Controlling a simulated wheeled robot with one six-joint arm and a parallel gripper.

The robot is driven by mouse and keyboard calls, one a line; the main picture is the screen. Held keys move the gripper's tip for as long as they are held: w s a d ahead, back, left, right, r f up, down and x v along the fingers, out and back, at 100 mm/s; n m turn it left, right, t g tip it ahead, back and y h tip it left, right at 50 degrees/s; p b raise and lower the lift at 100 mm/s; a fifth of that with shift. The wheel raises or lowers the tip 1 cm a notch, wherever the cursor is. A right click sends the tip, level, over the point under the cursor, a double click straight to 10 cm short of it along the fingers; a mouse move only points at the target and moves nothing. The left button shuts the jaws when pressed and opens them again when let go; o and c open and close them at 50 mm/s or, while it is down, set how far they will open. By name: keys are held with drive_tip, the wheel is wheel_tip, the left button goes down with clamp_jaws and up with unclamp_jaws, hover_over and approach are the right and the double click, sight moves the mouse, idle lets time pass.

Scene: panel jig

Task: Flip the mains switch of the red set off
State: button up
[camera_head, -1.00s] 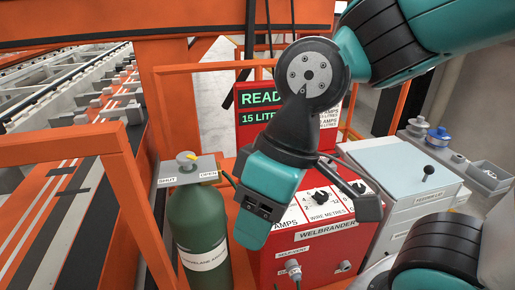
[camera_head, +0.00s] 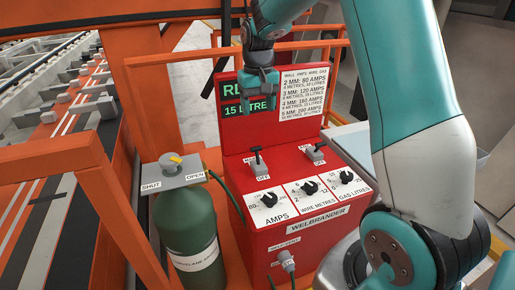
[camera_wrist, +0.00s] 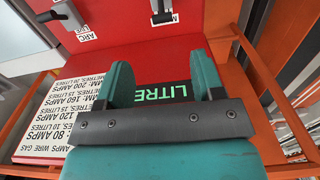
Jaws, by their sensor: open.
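The red set (camera_head: 326,228) is a red welding box marked WELBRANDER, with a raised back panel. Its left lever switch (camera_head: 256,157) has a dark handle standing up, with an OFF label (camera_head: 263,178) on the near side; no mains label is readable. In the wrist view this lever is partly cut off at the top edge (camera_wrist: 163,14). My gripper (camera_head: 261,93) is open and empty, high in front of the back panel and above the left lever, apart from it. In the wrist view its two teal fingers (camera_wrist: 164,78) are spread before the green LITRE display.
A second lever (camera_head: 316,152) stands to the right, marked ARC in the wrist view (camera_wrist: 70,18). Three dials (camera_head: 309,187) lie nearer on the sloped face. A green gas bottle (camera_head: 190,229) stands left, with a hose to the box. Orange rails (camera_head: 197,57) surround the set.

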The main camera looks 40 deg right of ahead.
sight(258, 157)
wheel_tip(258, 157, down, 15)
drive_tip(key=p, duration=0.2)
drive_tip(key=shift+r+p, duration=0.2)
drive_tip(key=shift+p, duration=0.2)
drive_tip(key=c, duration=0.9)
